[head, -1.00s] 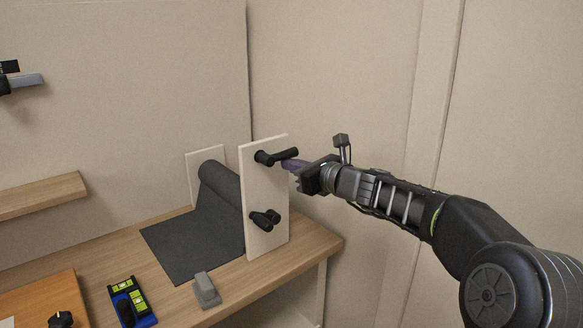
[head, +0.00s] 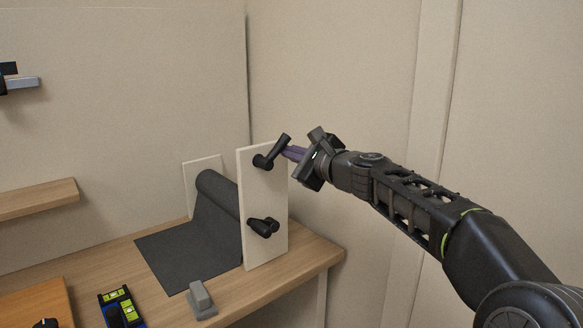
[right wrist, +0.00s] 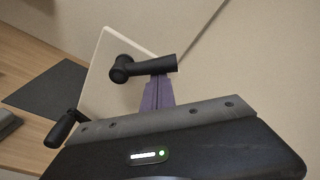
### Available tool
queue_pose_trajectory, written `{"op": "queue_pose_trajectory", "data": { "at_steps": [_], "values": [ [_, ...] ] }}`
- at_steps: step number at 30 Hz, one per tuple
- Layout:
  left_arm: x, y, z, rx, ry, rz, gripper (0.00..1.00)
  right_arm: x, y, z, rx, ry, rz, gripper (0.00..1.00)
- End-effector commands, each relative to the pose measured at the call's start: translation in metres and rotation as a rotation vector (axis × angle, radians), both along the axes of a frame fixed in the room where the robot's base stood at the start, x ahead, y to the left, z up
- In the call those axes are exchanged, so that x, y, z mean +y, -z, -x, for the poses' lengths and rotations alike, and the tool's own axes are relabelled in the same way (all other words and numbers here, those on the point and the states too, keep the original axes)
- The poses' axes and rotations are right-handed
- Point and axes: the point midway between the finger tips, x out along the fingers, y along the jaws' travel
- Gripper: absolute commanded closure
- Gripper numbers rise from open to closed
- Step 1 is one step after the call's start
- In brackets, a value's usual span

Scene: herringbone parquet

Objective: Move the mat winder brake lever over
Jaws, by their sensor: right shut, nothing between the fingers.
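The mat winder has a cream upright end plate (head: 262,240) with a rolled dark grey mat (head: 218,197) behind it. An upper black lever (head: 279,148) sits near the plate's top and slants up to the right. A lower black lever (head: 263,226) sticks out further down; I cannot tell which is labelled the brake. My right gripper (head: 292,153) is shut and empty, its purple fingertips against or very near the upper lever's arm. In the right wrist view the upper lever (right wrist: 145,68) lies just beyond the purple fingertips (right wrist: 158,78).
The winder stands on a wooden bench (head: 310,262). In front are a grey block (head: 200,299) and a blue and yellow-green level (head: 122,308). A wooden shelf (head: 35,198) is on the left wall. Free room lies to the winder's right, before the wall.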

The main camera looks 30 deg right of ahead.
Motion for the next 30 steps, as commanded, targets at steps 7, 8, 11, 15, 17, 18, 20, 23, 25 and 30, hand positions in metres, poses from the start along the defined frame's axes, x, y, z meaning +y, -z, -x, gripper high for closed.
{"op": "queue_pose_trajectory", "data": {
  "at_steps": [7,8,11,15,17,18,20,23,25,30],
  "values": [
    [0.000,0.021,0.000,0.001,-0.002,0.000,0.64,0.008,-0.009,0.001,-0.035,-0.002,0.231,1.00],
    [0.000,0.023,0.000,0.001,-0.002,0.000,0.64,0.009,-0.010,0.001,-0.039,-0.002,0.259,1.00],
    [0.000,0.030,0.000,0.001,-0.002,0.000,0.64,0.012,-0.014,0.001,-0.053,-0.002,0.353,1.00],
    [0.000,0.040,0.000,0.001,-0.003,0.000,0.64,0.017,-0.019,0.002,-0.071,-0.002,0.485,1.00],
    [0.000,0.044,0.000,0.001,-0.004,0.000,0.64,0.020,-0.021,0.003,-0.079,-0.002,0.539,1.00],
    [0.000,0.047,0.000,0.001,-0.004,0.000,0.64,0.021,-0.022,0.003,-0.083,-0.001,0.576,1.00],
    [0.000,0.050,0.000,0.001,-0.004,0.000,0.64,0.024,-0.023,0.003,-0.090,-0.001,0.627,1.00],
    [0.002,0.056,-0.002,-0.001,-0.008,-0.002,0.64,0.028,-0.026,0.003,-0.101,-0.003,0.704,1.00],
    [0.003,0.059,-0.003,-0.003,-0.010,-0.003,0.64,0.030,-0.027,0.004,-0.107,-0.003,0.750,1.00],
    [0.005,0.065,-0.005,-0.006,-0.015,-0.007,0.64,0.034,-0.030,0.004,-0.117,-0.001,0.835,1.00]
  ]
}}
